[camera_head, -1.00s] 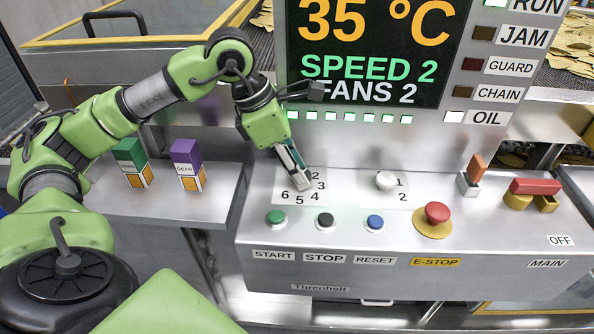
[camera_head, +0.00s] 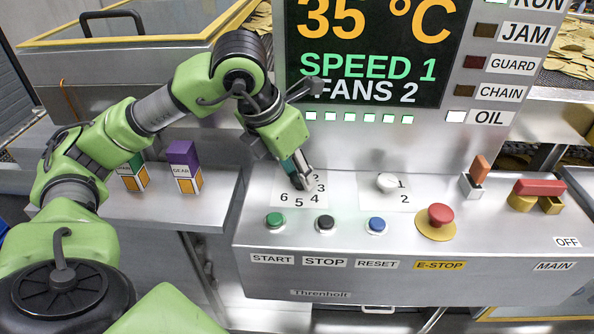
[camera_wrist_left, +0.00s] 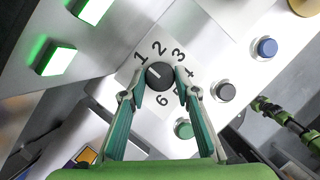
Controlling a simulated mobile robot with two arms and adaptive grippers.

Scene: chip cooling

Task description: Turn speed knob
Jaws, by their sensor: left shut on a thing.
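The speed knob (camera_wrist_left: 160,76) is a round dark dial ringed by the numbers 1 to 6. In the left wrist view its white mark points toward the 1. My left gripper (camera_wrist_left: 162,88) is shut on it, with one finger on each side. In the head view my left gripper (camera_head: 304,184) reaches down to the dial plate (camera_head: 285,185) and hides most of the knob. The screen (camera_head: 370,55) reads 35 °C, SPEED 1 and FANS 2. My right gripper is not seen in the head view.
In front are the green start button (camera_head: 275,220), black stop button (camera_head: 325,222), blue reset button (camera_head: 376,224) and red emergency stop (camera_head: 440,214). Two boxes, one purple-topped (camera_head: 184,165), stand on the left ledge.

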